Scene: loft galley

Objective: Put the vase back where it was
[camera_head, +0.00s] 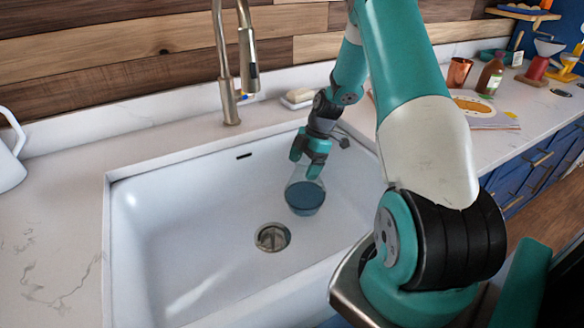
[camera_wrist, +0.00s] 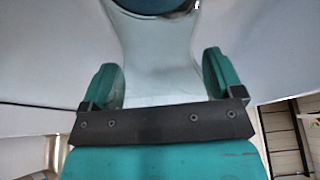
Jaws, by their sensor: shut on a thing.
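The vase (camera_head: 305,197) is in the white sink, to the right of the drain. It has a clear, narrow upper part and a rounded blue-grey lower part. My gripper (camera_head: 308,166) is shut on its upper part from above. In the wrist view the pale, see-through neck of the vase (camera_wrist: 160,60) stands between the two teal fingers of my gripper (camera_wrist: 160,85), and a dark blue part shows at the top edge. I cannot tell whether the vase's base touches the sink floor.
The sink (camera_head: 165,230) has a drain (camera_head: 272,237) and raised walls. A tall faucet (camera_head: 228,80) stands behind it. A soap dish (camera_head: 297,98) is on the back ledge. The right counter holds a copper cup (camera_head: 459,73), a brown bottle (camera_head: 490,76) and a booklet (camera_head: 483,112). The left counter (camera_head: 50,240) is mostly clear.

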